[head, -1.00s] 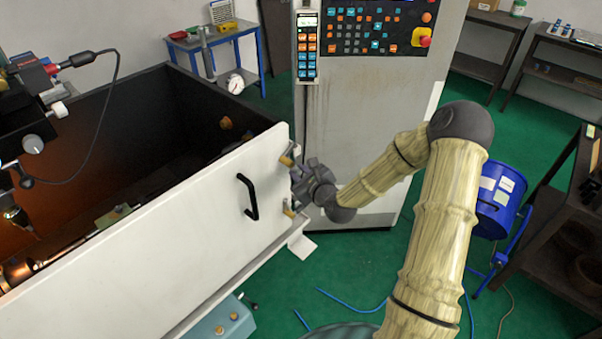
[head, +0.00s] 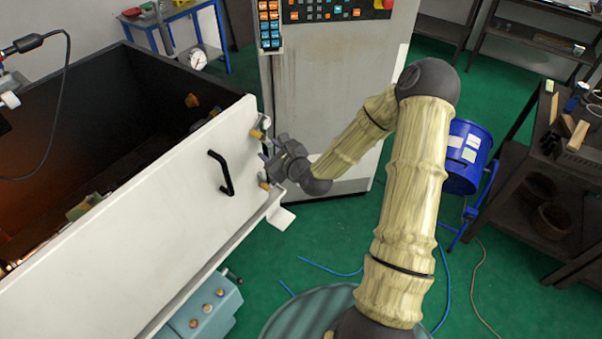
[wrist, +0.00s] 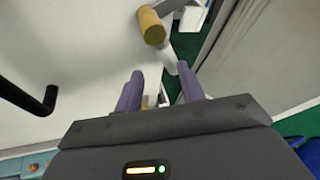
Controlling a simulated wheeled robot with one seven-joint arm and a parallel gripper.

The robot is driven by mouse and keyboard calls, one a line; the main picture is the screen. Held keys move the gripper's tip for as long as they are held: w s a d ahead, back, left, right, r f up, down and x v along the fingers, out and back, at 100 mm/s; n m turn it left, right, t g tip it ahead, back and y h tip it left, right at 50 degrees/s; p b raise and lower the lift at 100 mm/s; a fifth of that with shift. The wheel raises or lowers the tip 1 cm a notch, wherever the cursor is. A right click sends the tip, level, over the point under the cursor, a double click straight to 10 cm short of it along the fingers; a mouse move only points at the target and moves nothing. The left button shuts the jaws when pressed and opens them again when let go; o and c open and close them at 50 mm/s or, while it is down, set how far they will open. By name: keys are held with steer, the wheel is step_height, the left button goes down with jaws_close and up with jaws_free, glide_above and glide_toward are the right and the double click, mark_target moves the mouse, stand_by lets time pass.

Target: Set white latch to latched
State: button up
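The white panel (head: 150,215) has two latch fittings at its right end. The upper one has a brass knob (head: 257,133), which is large at the top of the wrist view (wrist: 151,26). A pale lever (wrist: 170,60) runs down from beside that knob toward my fingertips. The lower fitting (head: 264,185) is partly hidden by my gripper; a small part of it shows between the fingers in the wrist view. My gripper (wrist: 160,72) is open, with purple fingers apart and nothing clearly held. I cannot tell whether a finger touches the lever or whether the latch is latched.
A black handle (head: 222,173) sticks out from the panel, left of the latches. The grey machine cabinet (head: 325,110) stands close behind my gripper. A blue drum (head: 466,158) and a dark shelf stand to the right.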

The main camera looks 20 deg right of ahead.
steer(key=p+v, duration=0.3)
steer(key=v, duration=0.4)
steer(key=shift+s, duration=0.3)
stand_by(0.5)
steer(key=shift+s, duration=0.1)
steer(key=shift+p+v, duration=1.1)
steer(key=shift+p, duration=1.75)
steer(key=f+p+v, duration=0.1)
steer(key=p+v, duration=0.7)
steer(key=p, duration=0.2)
steer(key=shift+s+a, duration=0.2)
steer(key=shift+s, duration=0.3)
steer(key=shift+d, duration=0.1)
